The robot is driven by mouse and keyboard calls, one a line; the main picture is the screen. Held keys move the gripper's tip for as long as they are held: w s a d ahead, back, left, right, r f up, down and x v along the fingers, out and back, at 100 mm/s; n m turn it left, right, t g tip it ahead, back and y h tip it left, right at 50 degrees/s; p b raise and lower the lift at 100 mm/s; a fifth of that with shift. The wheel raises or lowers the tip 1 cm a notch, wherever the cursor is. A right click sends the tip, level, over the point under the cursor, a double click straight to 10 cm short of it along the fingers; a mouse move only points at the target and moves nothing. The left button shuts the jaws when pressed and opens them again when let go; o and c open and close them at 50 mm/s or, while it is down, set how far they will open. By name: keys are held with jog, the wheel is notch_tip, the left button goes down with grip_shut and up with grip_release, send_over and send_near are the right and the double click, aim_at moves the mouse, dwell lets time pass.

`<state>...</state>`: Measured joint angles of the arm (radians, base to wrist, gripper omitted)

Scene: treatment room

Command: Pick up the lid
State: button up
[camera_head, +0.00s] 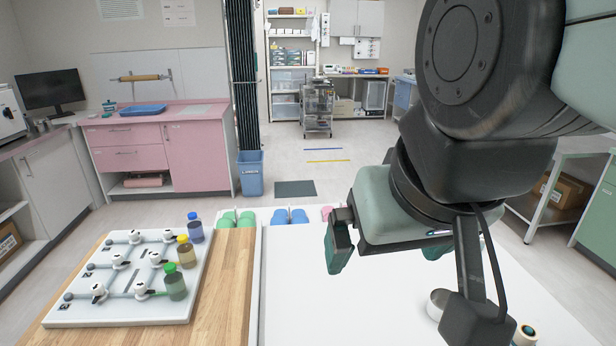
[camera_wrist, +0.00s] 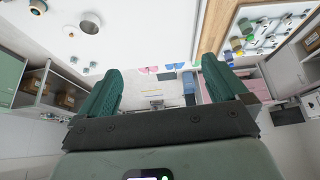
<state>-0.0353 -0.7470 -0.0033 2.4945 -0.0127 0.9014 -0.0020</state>
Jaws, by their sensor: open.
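My gripper (camera_head: 388,254) is open and empty above the white tabletop (camera_head: 320,290); its two green fingers show wide apart in the wrist view (camera_wrist: 160,70). A round metal piece (camera_head: 435,304) lies on the tabletop, partly hidden by my arm; a hollow silver round piece (camera_wrist: 90,23) shows at upper left in the wrist view. A small round item with a tan rim and dark centre (camera_head: 525,332) is at the bottom right, also partly hidden. I cannot tell which of these is the lid. The gripper is apart from all of them.
A white valve board (camera_head: 125,308) with several taps and three bottles (camera_head: 187,250) is on the wooden top (camera_head: 228,285) at left. Green, blue and pink items (camera_head: 280,217) line the table's far edge. The white tabletop's middle is clear.

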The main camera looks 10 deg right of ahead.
jog(key=w+d+f+m+y, duration=0.15)
jog(key=w+d+m, duration=0.25)
jog(key=w, duration=0.9)
jog(key=w+d+f+m+g+h, duration=0.15)
jog(key=w+d+f+m, duration=0.35)
jog(key=w+d+f, duration=0.55)
jog(key=w+d+f+m+h, duration=0.1)
jog(key=d+f, duration=0.7)
jog(key=f, duration=0.1)
jog(key=w+d+f+m+g+h, duration=0.1)
jog(key=d+f+m, duration=0.1)
jog(key=d+f, duration=0.7)
jog(key=w+d+f+m+g+h, duration=0.1)
jog(key=d+f+m+h, duration=0.1)
jog(key=d+f, duration=0.7)
jog(key=shift+d, duration=0.25)
jog(key=shift+w+x, duration=0.15)
jog(key=shift+x, duration=1.25)
jog(key=shift+w+x, duration=0.1)
jog(key=shift+x, duration=1.25)
jog(key=shift+d+r, duration=0.1)
jog(key=shift+d, duration=0.05)
